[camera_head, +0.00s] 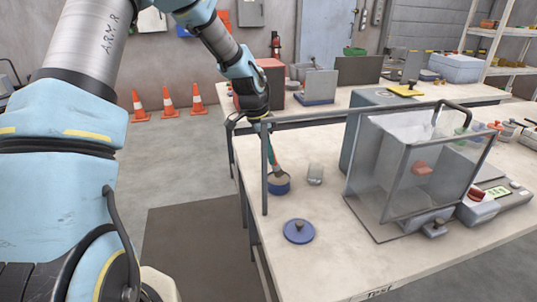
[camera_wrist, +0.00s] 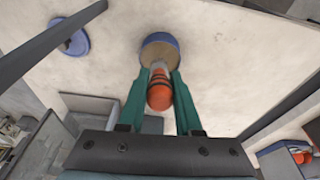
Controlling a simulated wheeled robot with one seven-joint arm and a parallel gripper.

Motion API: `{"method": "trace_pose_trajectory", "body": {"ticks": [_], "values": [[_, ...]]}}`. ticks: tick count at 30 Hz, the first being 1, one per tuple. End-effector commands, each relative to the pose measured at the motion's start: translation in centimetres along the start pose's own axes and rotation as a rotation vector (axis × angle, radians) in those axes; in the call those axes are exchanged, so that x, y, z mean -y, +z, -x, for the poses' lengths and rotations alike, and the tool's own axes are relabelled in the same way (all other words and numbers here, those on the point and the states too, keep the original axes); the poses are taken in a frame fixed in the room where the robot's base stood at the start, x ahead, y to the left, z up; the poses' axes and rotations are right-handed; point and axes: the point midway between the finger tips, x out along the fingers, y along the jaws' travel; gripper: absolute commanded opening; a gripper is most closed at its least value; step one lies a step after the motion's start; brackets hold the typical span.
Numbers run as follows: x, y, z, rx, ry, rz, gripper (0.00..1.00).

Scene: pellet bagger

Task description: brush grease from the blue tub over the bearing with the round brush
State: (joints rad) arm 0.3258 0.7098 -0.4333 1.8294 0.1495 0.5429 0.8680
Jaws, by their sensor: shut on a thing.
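My gripper (camera_wrist: 160,95) is shut on the round brush (camera_wrist: 160,92), which has an orange handle with dark bands. The blue tub (camera_head: 279,187), with tan contents, stands on the bench. In the wrist view the tub (camera_wrist: 174,43) is just beyond the brush, whose lower end overlaps it; I cannot tell whether the bristles touch the grease. In the head view my gripper (camera_head: 270,150) points down over the tub, partly behind a grey post. The bristles are hidden. I cannot make out the bearing for certain.
A blue lid (camera_head: 299,232) lies on the bench in front of the tub. A clear-walled guard (camera_head: 400,180) with a metal frame takes up the bench's middle. Grey posts and a rail (camera_head: 350,111) rise close to my gripper.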

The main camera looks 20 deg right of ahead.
Motion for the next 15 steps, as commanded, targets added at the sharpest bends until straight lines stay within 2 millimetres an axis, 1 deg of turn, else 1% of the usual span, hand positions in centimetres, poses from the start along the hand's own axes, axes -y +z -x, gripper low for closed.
{"method": "trace_pose_trajectory", "body": {"ticks": [1, 15], "values": [[0.0, -0.2, 0.8, -0.001, -0.001, 0.0, 0.0], [0.0, -1.0, 4.2, -0.001, -0.002, 0.0, 0.0]]}}
